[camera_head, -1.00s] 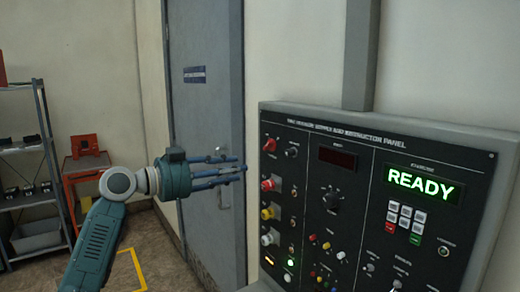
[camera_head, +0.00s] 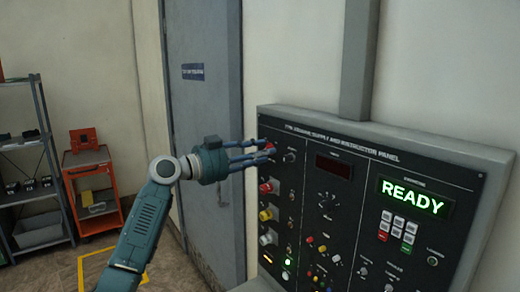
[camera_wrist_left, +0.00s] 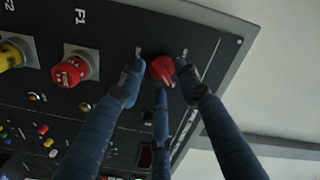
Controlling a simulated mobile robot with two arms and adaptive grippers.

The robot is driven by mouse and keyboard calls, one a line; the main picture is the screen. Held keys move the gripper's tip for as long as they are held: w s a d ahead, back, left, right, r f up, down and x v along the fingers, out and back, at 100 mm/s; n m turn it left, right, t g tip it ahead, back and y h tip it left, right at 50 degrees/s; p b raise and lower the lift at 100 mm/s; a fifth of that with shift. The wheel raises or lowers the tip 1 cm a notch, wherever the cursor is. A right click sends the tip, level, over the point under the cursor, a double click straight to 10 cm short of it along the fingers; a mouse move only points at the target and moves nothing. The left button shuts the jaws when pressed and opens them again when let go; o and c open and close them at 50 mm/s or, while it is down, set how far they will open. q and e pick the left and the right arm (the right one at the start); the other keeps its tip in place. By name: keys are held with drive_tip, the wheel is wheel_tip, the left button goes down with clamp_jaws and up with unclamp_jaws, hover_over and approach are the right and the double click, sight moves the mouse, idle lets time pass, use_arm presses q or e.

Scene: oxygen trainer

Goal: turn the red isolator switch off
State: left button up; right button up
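The red isolator switch (camera_wrist_left: 161,69) is a red rotary knob near the panel's upper corner. In the head view the red knob (camera_head: 268,147) is at the panel's top left, partly hidden by the fingertips. My left gripper (camera_head: 268,153) reaches it from the left. In the left wrist view the gripper (camera_wrist_left: 160,80) has its blue fingers spread around the knob, one on either side and a third below. The fingers look open, and no firm contact shows. My right gripper is not in view.
The grey-framed panel (camera_head: 478,160) carries a READY display (camera_head: 413,195). Below the switch are a red knob (camera_head: 269,187), a yellow knob (camera_head: 269,213) and a white knob (camera_head: 268,238). A grey door (camera_head: 205,110) stands behind my arm; an orange cart (camera_head: 90,158) is farther left.

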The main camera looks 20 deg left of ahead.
use_arm(q)
drive_tip(key=shift+c, duration=1)
clamp_jaws()
